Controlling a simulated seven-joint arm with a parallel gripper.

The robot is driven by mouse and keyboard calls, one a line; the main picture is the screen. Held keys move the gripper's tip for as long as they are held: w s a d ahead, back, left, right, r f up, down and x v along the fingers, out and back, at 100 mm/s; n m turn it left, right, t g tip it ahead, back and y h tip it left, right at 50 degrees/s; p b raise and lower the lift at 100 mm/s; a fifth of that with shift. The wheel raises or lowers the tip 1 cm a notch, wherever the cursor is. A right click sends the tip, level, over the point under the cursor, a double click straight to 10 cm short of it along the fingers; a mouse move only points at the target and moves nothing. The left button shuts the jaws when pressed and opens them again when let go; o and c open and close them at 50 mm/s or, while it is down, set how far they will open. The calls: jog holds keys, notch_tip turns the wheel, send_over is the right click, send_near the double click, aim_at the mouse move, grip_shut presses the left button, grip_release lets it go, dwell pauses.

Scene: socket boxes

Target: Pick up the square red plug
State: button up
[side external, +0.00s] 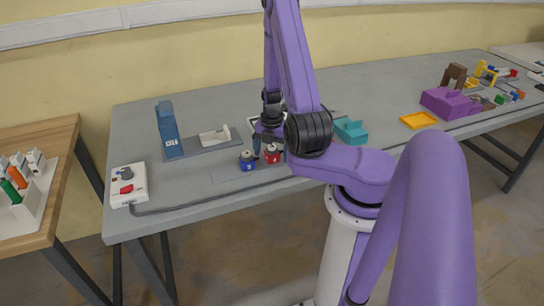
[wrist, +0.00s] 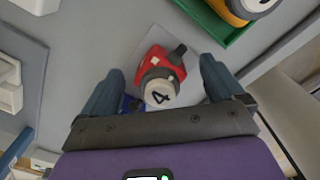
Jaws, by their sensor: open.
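The red plug (wrist: 162,66) has a red body and a pale round top marked with a 4. In the wrist view it lies between the two open fingers of my gripper (wrist: 158,88), with a gap on each side. In the side view the red plug (side external: 272,153) stands on the grey table, just below my gripper (side external: 264,143). The fingers are small and partly hidden by my arm there. A blue plug (side external: 248,160) stands just left of the red one. Only a bit of the blue plug (wrist: 131,104) shows beside the left finger in the wrist view.
A green tray (wrist: 222,27) with a yellow item lies at the wrist view's top right. On the table (side external: 215,185) are a white box with a red button (side external: 127,186), a blue upright block (side external: 168,131) and a teal block (side external: 350,131). A cable runs along the front edge.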

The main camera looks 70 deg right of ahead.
jog(key=c, duration=1.2)
jog(key=shift+r, duration=0.1)
